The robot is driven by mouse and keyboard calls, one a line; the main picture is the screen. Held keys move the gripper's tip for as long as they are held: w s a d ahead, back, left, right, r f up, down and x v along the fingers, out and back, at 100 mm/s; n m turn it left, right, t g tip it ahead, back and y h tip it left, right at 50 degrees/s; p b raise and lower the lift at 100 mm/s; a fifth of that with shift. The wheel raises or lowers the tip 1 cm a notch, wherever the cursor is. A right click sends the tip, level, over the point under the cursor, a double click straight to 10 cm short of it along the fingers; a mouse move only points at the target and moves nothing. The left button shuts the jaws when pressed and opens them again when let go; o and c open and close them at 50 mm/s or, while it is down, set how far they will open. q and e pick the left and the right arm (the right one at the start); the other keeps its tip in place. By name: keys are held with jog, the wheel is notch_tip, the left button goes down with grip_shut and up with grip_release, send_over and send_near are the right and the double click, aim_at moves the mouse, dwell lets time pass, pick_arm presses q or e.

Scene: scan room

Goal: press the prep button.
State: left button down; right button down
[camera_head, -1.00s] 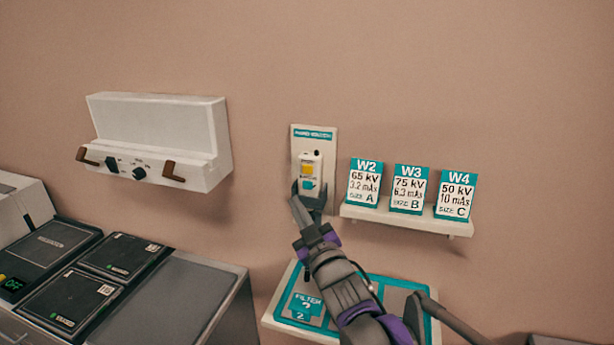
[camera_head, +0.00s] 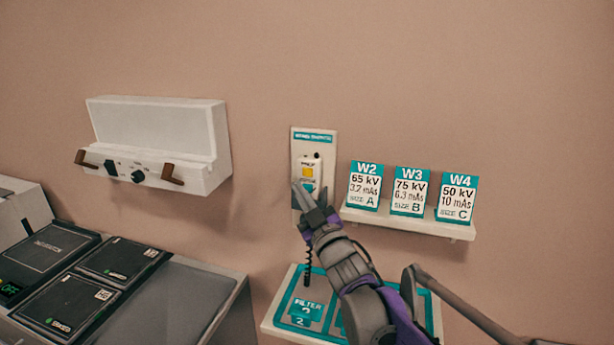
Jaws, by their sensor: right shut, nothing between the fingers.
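A small white hand switch with a yellow button (camera_head: 307,172) and a teal button (camera_head: 309,186) below it sits on a pale wall plate (camera_head: 328,147) with a teal label. The label is too blurred to read, and I cannot tell which button is prep. My right gripper (camera_head: 302,190) is shut and empty. Its fingertips overlap the lower part of the hand switch, by the teal button; I cannot tell whether they touch it. The yellow button stays visible above the fingers. A dark coiled cord (camera_head: 307,268) hangs below. My left gripper is not in view.
A shelf (camera_head: 405,221) with cards W2, W3 and W4 is on the wall to the right. A white wall box (camera_head: 160,120) with brown handles is at left. A tray with teal borders (camera_head: 275,310) lies below; dark panels (camera_head: 120,257) lie lower left.

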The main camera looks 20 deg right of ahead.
aim_at(300, 168)
jog(key=w+d, duration=0.2)
jog(key=w, duration=0.1)
jog(key=shift+w+d, duration=0.1)
jog(key=shift+w, duration=0.1)
dwell(2.0)
jog(key=shift+w+d, duration=0.25)
jog(key=shift+w+d+p, duration=0.3)
jog(key=shift+w, duration=0.15)
dwell(0.8)
jog(key=shift+s, duration=0.1)
jog(key=shift+s+a, duration=0.55)
jog(key=shift+s, duration=0.15)
